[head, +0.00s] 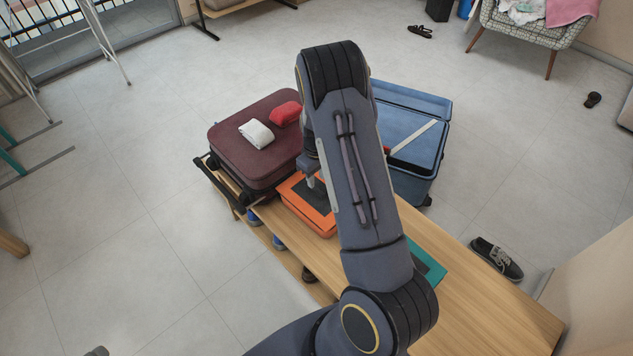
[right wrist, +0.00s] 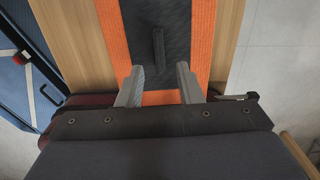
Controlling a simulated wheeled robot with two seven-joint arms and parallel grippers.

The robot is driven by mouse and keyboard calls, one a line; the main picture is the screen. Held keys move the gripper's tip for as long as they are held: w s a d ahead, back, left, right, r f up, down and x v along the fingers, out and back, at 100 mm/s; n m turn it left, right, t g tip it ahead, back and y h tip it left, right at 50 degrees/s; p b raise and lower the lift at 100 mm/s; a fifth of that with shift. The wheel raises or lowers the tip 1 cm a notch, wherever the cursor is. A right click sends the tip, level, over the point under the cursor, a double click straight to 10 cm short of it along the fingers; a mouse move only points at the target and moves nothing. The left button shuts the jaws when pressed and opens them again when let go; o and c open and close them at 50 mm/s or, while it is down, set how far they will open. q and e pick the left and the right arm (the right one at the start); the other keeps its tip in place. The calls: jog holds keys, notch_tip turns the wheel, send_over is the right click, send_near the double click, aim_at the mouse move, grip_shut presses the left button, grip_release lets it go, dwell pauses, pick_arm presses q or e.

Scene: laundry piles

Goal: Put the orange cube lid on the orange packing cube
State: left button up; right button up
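The orange packing cube (head: 308,222) sits on the wooden bench, partly hidden by my right arm. On top is an orange-rimmed lid with a dark mesh panel (head: 313,197); I cannot tell whether it is fully seated. In the right wrist view the lid shows as orange bands (right wrist: 201,45) beside the dark panel, with a raised dark handle (right wrist: 158,50) along its middle. My right gripper (head: 312,180) is over the lid. Its fingers (right wrist: 159,70) are apart with nothing held, near the handle's end. My left gripper is not in view.
An open blue suitcase (head: 412,180) stands behind right. A teal item (head: 428,262) lies on the bench (head: 480,305), partly behind my arm. A shoe (head: 497,258) is on the floor.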

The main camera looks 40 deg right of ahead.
notch_tip(320, 180, up, 8)
jog(key=r, duration=0.1)
notch_tip(320, 180, up, 9)
jog(key=m+t+y, duration=0.2)
send_over(316, 189)
jog(key=s+a, duration=0.5)
jog(key=s+a+r+t, duration=0.1)
jog(key=s+a+r, duration=0.2)
jog(key=s, duration=0.3)
jog(key=s+a+r+t+y, duration=0.1)
jog(key=s+a+r, duration=0.2)
jog(key=s+a, duration=0.3)
jog(key=s+a+r+m+t, duration=0.1)
jog(key=s+a+r, duration=0.2)
jog(key=s+a, duration=0.2)
jog(key=shift+s+r+t+y+p, duration=0.15)
jog(key=shift+s+t+y+p, duration=0.2)
jog(key=shift+s, duration=0.7)
jog(key=shift+a, duration=0.1)
notch_tip(316, 189, up, 10)
jog(key=p, duration=1)
jog(key=shift+r, duration=0.15)
